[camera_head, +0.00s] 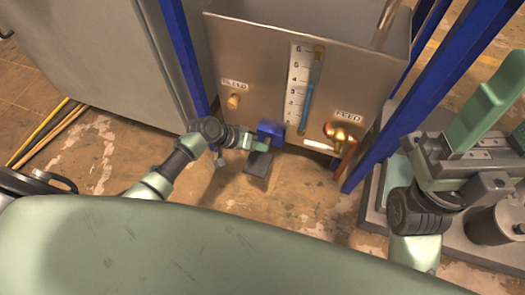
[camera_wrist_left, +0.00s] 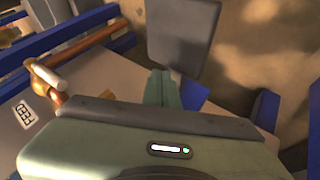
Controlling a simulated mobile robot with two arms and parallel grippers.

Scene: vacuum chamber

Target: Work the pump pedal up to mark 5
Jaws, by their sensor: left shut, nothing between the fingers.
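The pump pedal is a dark grey plate (camera_head: 258,163) low in front of the metal tank (camera_head: 255,60), beside a blue block (camera_head: 270,130). In the left wrist view the plate (camera_wrist_left: 182,38) lies just beyond my fingers. My left gripper (camera_head: 257,145) is shut and empty, close above the plate; I cannot tell whether it touches. It also shows in the left wrist view (camera_wrist_left: 162,88). The white gauge (camera_head: 298,82) is marked up to 6. Its blue column (camera_head: 305,108) appears to end between marks 3 and 4. My right gripper (camera_head: 500,115) is at the right edge, its jaws unclear.
Blue frame posts (camera_head: 180,50) flank the tank. A brass knob (camera_head: 233,101) and a FEED pipe (camera_head: 340,135) stick out of its front. A grey base with a cylinder (camera_head: 495,224) stands at right. Stained floor (camera_head: 300,190) is free before the pedal.

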